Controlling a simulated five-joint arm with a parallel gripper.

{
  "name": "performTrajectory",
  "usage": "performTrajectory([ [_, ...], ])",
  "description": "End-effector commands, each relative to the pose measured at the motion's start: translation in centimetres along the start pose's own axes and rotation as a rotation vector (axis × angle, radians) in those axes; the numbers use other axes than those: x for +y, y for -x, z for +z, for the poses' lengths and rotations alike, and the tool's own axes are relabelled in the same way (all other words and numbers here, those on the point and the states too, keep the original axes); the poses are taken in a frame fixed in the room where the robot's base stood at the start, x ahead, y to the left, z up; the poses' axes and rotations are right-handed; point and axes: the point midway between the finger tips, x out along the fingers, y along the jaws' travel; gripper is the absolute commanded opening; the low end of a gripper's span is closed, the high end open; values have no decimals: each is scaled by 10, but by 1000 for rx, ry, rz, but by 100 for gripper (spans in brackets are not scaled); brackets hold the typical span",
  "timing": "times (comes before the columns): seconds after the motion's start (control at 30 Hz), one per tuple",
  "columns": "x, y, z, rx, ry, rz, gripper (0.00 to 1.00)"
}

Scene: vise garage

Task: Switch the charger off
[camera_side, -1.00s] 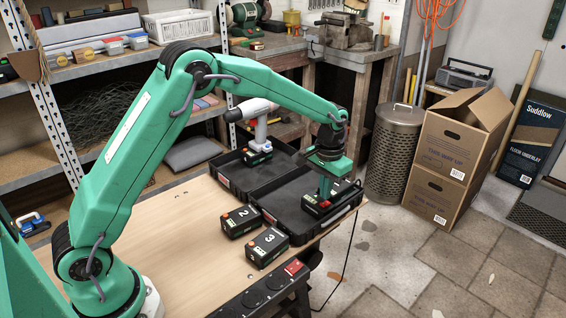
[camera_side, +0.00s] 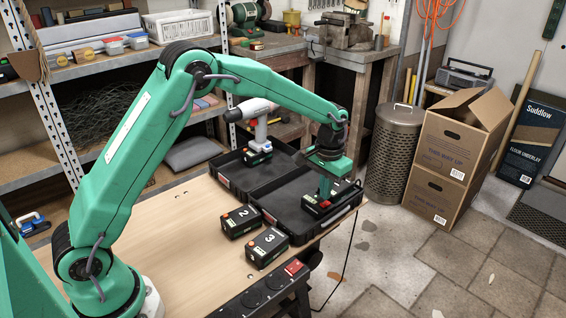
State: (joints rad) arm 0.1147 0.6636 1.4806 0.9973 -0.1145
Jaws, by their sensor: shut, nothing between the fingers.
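A dark charger-like unit (camera_side: 313,207) with red and green marks sits at the front right of the open black case (camera_side: 283,213). My gripper (camera_side: 325,192) is shut with nothing in it. It points down right over this unit, and its tip covers part of it. I cannot tell whether the tip touches the unit, and no switch position is clear there. A black socket strip (camera_side: 252,298) with a red switch (camera_side: 293,267) lies along the bench's front edge.
Batteries marked 2 (camera_side: 240,221) and 3 (camera_side: 267,248) stand on the wooden bench (camera_side: 185,245) left of the case. The bench's left middle is clear.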

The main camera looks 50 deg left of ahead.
Motion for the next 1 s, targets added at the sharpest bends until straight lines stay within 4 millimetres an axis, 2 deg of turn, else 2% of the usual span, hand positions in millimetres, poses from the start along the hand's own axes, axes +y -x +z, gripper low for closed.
performTrajectory([
  [1.0, 0, -8, 0, -1, 0, 0, 0],
])
